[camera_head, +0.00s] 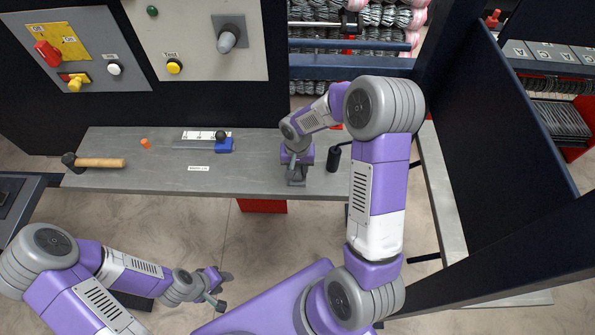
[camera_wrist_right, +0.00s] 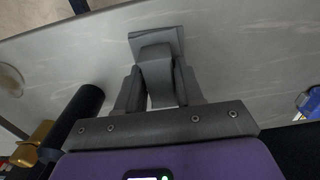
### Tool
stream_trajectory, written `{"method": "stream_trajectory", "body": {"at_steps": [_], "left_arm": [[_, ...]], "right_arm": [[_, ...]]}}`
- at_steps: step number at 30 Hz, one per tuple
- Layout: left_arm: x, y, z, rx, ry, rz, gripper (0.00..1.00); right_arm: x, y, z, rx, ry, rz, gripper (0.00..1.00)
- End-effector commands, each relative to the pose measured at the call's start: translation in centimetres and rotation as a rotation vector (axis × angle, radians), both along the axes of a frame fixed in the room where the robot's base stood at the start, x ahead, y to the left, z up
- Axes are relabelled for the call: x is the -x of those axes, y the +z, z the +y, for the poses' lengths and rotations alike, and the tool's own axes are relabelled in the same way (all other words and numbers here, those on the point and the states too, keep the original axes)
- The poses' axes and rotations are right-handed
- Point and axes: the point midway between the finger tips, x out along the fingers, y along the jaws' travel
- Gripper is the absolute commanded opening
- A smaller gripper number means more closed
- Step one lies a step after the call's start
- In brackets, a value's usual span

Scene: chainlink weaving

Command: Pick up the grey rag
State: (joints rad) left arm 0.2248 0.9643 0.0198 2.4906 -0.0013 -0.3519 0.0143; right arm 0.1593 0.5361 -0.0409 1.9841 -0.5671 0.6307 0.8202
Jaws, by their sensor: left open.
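The grey rag (camera_head: 297,182) is on the grey workbench (camera_head: 240,180), near its front edge. It also shows in the right wrist view (camera_wrist_right: 155,42), with its flat end on the bench surface and its folded part rising between my fingers. My right gripper (camera_head: 297,162) points down at the rag. In the right wrist view my right gripper (camera_wrist_right: 160,90) has a finger on each side of the folded part and is shut on it. My left gripper (camera_head: 223,290) is open and empty, in front of the bench over the floor.
A black cylinder (camera_head: 333,158) stands right of the rag. A hammer (camera_head: 98,162), an orange piece (camera_head: 146,144) and a blue block with a black knob (camera_head: 224,146) lie to the left. A control panel (camera_head: 176,65) rises behind; a dark frame (camera_head: 510,120) stands right.

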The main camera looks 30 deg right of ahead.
Motion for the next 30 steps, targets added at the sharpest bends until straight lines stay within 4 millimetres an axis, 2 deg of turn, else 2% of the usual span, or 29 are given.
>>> {"method": "stream_trajectory", "body": {"at_steps": [1, 5, 14, 17, 24, 30], "left_arm": [[0.0, 0.0, 0.0, 0.0, 0.0, 0.0, 0.43], [0.0, 0.0, 0.0, 0.0, 0.0, 0.0, 0.43], [0.0, 0.1, 0.0, 0.0, 0.0, 0.0, 0.43], [0.0, 0.2, 0.0, 0.0, 0.0, 0.0, 0.43], [0.0, 0.5, 0.0, 0.0, 0.0, 0.0, 0.43], [0.0, 0.7, 0.0, 0.0, 0.0, 0.0, 0.43]], "right_arm": [[0.0, 0.0, 0.0, 0.0, 0.0, 0.0, 0.25], [0.0, 0.0, 0.0, 0.0, 0.0, 0.0, 0.06], [-0.1, 0.7, 0.0, 0.001, 0.0, -0.003, 0.06], [-0.1, 2.2, 0.0, 0.001, 0.0, -0.005, 0.06], [-0.1, 7.2, 0.0, 0.0, 0.0, -0.006, 0.06], [0.0, 9.6, 0.0, 0.0, 0.0, -0.002, 0.06]]}}
